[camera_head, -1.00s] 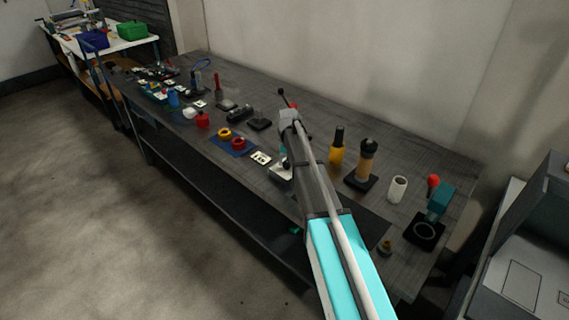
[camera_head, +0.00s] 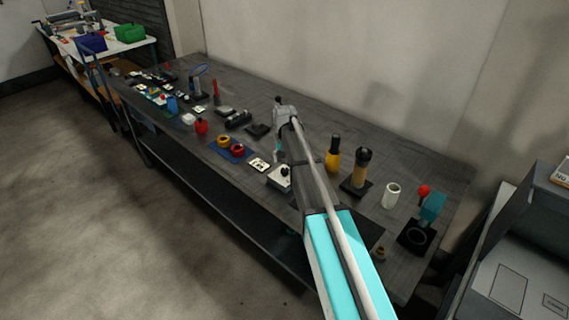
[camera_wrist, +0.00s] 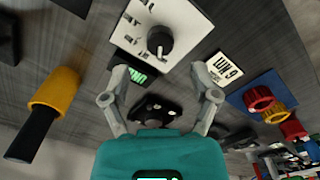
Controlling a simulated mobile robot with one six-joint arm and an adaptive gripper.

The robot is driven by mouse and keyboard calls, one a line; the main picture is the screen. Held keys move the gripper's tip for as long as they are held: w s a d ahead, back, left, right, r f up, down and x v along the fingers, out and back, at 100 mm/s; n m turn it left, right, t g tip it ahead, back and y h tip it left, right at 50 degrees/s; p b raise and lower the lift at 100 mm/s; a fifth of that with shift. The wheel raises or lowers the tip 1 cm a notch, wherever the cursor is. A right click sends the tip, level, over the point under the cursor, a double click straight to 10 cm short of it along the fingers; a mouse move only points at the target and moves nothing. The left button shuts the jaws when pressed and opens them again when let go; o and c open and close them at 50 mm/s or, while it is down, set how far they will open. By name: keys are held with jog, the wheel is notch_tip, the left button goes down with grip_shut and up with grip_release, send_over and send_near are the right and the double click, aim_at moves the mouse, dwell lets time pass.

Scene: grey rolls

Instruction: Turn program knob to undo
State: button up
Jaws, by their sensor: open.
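A white panel (camera_wrist: 168,22) with dark markings lies at the top of the wrist view and carries a round dark knob (camera_wrist: 159,39) with a light pointer line. A small black display (camera_wrist: 134,77) with green characters sits at the panel's near edge. My gripper (camera_wrist: 160,76) is open and empty, its two grey fingers spread below the panel. The knob is beyond the fingertips, apart from them. In the head view the white panel (camera_head: 278,180) is at the bench's front edge, partly hidden by my arm. The knob's exact setting is too small to read.
A printed white card (camera_wrist: 226,67) lies right of the panel, beside red and yellow rings (camera_wrist: 260,97) on a blue base. A yellow bottle with a black top (camera_wrist: 54,92) stands left. A black object (camera_wrist: 155,109) shows between the fingers. Several items crowd the bench (camera_head: 330,120).

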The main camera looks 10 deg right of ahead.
aim_at(284, 169)
notch_tip(284, 169, up, 8)
jog(key=m+p, duration=0.3)
jog(key=p, duration=0.3)
jog(key=shift+r+p, duration=0.15)
jog(key=shift+p, duration=0.25)
jog(key=shift+s+f, duration=0.1)
jog(key=shift+f, duration=0.15)
notch_tip(284, 169, down, 13)
jog(key=b, duration=1.4)
jog(key=shift+f, duration=0.2)
grip_shut()
jog(key=shift+n, duration=0.4)
